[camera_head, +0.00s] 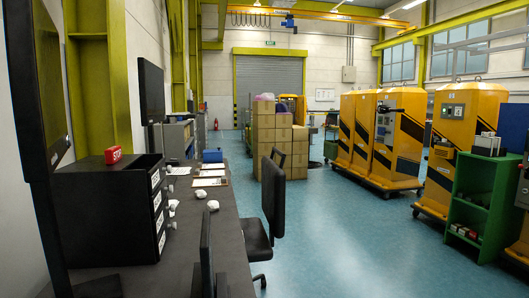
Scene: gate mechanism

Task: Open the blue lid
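No lid can be made out for certain. A small blue object (212,155) lies on the far part of the long dark desk (195,255); it is too small to tell whether it is a lid or a box. Neither of my grippers can be made out in the head view.
A black drawer unit (105,215) with a red block (113,155) on top stands on the desk at left. An office chair (262,225) is beside the desk. Stacked cartons (265,140), yellow cabinets (360,135) and a green shelf (475,205) stand around open blue floor (345,240).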

